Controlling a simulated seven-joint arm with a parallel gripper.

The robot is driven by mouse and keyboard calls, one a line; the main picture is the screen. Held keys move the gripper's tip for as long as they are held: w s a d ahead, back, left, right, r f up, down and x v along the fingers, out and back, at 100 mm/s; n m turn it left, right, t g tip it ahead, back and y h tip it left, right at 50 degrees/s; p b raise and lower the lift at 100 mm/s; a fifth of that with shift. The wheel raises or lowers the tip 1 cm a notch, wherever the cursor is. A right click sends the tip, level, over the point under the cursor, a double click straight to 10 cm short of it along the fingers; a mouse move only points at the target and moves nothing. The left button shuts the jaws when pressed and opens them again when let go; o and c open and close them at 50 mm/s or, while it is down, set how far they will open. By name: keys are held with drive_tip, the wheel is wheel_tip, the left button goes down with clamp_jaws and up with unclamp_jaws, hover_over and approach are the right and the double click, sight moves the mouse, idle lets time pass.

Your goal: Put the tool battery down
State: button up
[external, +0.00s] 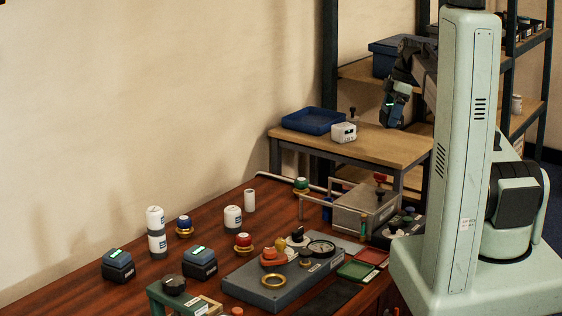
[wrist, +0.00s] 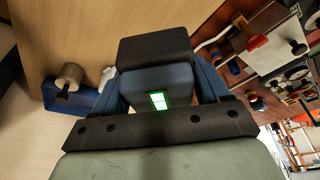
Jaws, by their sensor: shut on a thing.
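The tool battery (wrist: 155,52) is a dark block with a blue body and a lit green display, seen large in the wrist view. My gripper (wrist: 157,88) is shut on it, one blue finger on each side. In the external view my gripper (external: 396,92) points down with the battery (external: 390,111) over the right part of the small wooden bench (external: 380,147). I cannot tell whether the battery touches the bench top. Two similar batteries (external: 118,265) (external: 200,263) with green displays stand on the dark red table at the lower left.
A blue tray (external: 313,121) and a white box (external: 343,132) stand on the bench's left half. A rack with a blue bin (external: 385,58) stands behind. The lower table holds a grey metal box (external: 365,208) and a manifold plate (external: 280,275).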

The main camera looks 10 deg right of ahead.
drive_tip(key=shift+f, duration=3.95)
drive_tip(key=shift+f, duration=0.1)
drive_tip(key=o, duration=1.4)
drive_tip(key=shift+c, duration=0.2)
drive_tip(key=v, duration=1.2)
